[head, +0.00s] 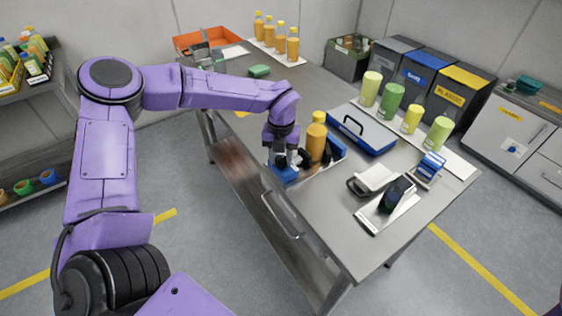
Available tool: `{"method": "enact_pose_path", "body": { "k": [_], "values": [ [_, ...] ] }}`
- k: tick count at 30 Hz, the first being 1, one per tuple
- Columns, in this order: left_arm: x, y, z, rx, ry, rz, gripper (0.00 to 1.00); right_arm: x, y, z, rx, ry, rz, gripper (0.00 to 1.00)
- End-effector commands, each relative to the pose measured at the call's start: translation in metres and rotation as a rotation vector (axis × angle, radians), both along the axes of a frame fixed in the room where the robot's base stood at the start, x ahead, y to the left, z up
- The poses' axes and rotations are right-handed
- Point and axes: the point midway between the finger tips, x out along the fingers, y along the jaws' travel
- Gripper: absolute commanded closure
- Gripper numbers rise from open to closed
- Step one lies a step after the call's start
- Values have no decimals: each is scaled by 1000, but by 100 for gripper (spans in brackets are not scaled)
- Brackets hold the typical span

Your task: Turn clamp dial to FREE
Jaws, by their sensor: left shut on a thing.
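The piston filler (285,173) is a blue device at the near long edge of the steel table, with an orange-yellow bottle (316,143) standing beside it. My left gripper (288,158) reaches down onto its front left part. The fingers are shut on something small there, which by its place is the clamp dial. The dial and its marks are hidden by the gripper, so its setting cannot be read. My right gripper is out of view.
A blue case (362,129) with a black handle lies just behind the filler. A white tray (388,213) with a dark device is at the near right. The table's left middle is mostly clear.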

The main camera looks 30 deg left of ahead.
Motion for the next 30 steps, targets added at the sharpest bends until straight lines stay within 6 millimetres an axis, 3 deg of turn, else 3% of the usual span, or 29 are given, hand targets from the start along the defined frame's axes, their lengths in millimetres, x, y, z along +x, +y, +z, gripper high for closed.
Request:
{"method": "enact_pose_path", "body": {
  "k": [15, 30],
  "values": [
    [2, 1, -2, 0, -10, 471, 91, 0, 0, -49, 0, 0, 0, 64],
    [2, 2, 1, 1, -10, 725, 91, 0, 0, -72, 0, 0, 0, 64]
  ]
}}
